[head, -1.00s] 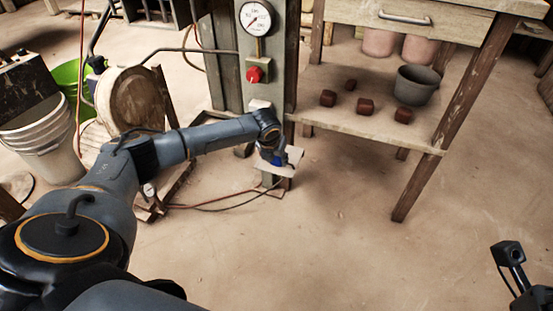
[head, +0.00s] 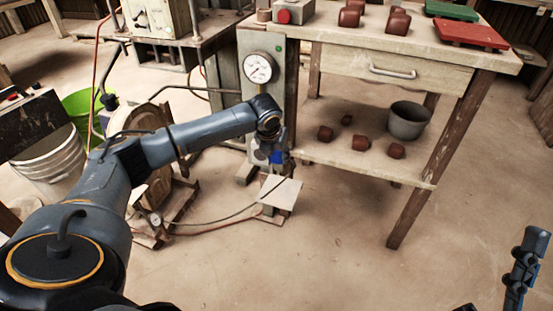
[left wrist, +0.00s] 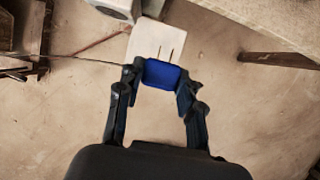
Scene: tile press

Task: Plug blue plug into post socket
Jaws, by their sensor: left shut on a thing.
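My left gripper (head: 277,158) is shut on the blue plug (head: 277,157), in front of the lower part of the grey-green post (head: 286,92). In the left wrist view the blue plug (left wrist: 166,74) sits between the fingertips, its two thin prongs pointing away from me. The prongs are free, with a pale plate (left wrist: 146,36) beyond and below them. A pale box (left wrist: 108,8) at the top edge is cut off; I cannot tell whether it is the socket. My arm partly covers the post in the head view. My right gripper (head: 520,270) is only partly in view at lower right.
A gauge (head: 258,68) is on the post. The wooden table (head: 420,60), with brown blocks and a grey pot (head: 408,120) on its shelf, stands right of the post. A cable and the pale floor plate (head: 281,192) lie below. Floor in front is clear.

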